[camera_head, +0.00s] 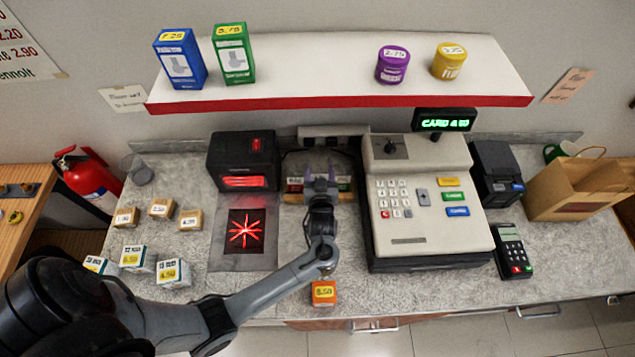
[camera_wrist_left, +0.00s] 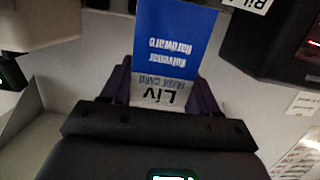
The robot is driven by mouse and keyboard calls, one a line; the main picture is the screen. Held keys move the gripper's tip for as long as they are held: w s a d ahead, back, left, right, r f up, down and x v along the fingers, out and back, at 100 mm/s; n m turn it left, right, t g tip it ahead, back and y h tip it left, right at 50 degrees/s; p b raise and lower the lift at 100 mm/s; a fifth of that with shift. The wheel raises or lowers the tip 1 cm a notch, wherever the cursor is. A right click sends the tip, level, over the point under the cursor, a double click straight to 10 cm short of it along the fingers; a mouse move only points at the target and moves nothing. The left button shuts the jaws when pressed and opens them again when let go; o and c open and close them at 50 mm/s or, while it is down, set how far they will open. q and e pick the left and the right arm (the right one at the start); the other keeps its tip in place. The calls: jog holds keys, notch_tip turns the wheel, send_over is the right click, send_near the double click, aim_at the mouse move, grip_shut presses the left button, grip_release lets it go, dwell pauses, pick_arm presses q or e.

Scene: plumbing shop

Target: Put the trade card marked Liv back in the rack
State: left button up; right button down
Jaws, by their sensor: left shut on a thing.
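My left gripper (camera_head: 319,172) is over the counter between the scanner and the cash register. In the left wrist view its purple fingers (camera_wrist_left: 164,95) are shut on the Liv card (camera_wrist_left: 176,40), a blue card with a pale strip reading LIV, upside down in that view. The card cannot be made out in the head view, where the gripper and wrist cover that spot. Low, partly hidden pieces with red and green parts, probably the rack (camera_head: 293,195), show on both sides of the wrist. Whether the card touches the rack cannot be told. My right gripper is not in view.
The black scanner (camera_head: 243,162) with red lights stands left of the gripper, the cash register (camera_head: 424,215) right. A shelf (camera_head: 310,75) with a red edge overhangs behind. An orange priced box (camera_head: 324,292) sits at the front edge; small boxes (camera_head: 170,272) stand left.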

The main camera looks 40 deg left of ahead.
pick_arm(q)
jog(key=shift+w+a+f, duration=0.15)
jog(key=shift+f, duration=0.05)
jog(key=shift+w+a+f+b, duration=0.45)
jog(key=shift+f+b, duration=0.2)
jog(key=shift+b, duration=0.3)
jog(key=shift+w+a+f+b, duration=0.45)
jog(key=shift+f+b, duration=0.25)
jog(key=shift+b, duration=0.3)
jog(key=shift+w+a+f+b, duration=0.4)
jog(key=shift+f+b, duration=0.25)
jog(key=shift+b, duration=0.3)
jog(key=shift+f+b, duration=1.2)
jog(key=shift+f, duration=0.05)
jog(key=shift+f+b, duration=0.7)
jog(key=shift+f, duration=0.35)
jog(key=o, duration=1.1)
